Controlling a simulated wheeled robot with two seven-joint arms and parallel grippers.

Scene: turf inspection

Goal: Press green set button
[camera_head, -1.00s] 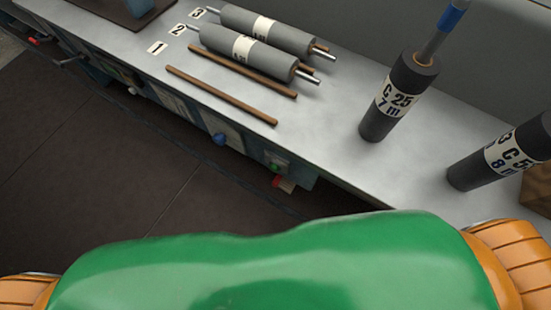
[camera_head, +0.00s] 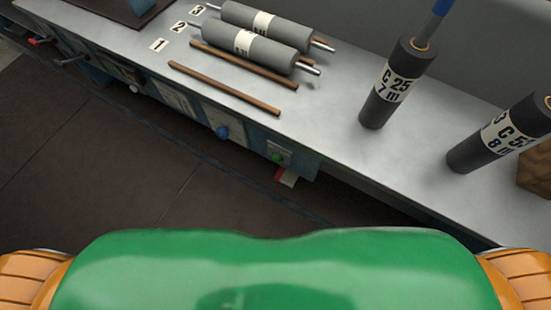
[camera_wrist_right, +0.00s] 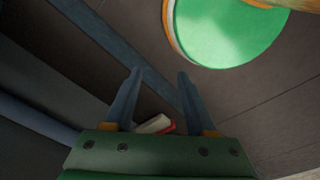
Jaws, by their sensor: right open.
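The small green button (camera_head: 276,157) sits on the front panel below the counter's edge, in the middle of the head view. A red and white piece (camera_head: 287,177) shows just below it. My right gripper (camera_wrist_right: 158,80) shows in the right wrist view with its two fingers apart and nothing between them. Beyond the fingers are the dark floor and a red and white piece (camera_wrist_right: 158,126) low between them. The green button cannot be made out in the wrist view. My left gripper is not in view.
The counter (camera_head: 320,140) holds two grey rollers (camera_head: 262,30), wooden rods (camera_head: 225,90) and two dark upright cylinders (camera_head: 398,85). A blue knob (camera_head: 222,132) is on the panel left of the green button. The dark floor (camera_head: 110,170) in front is clear.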

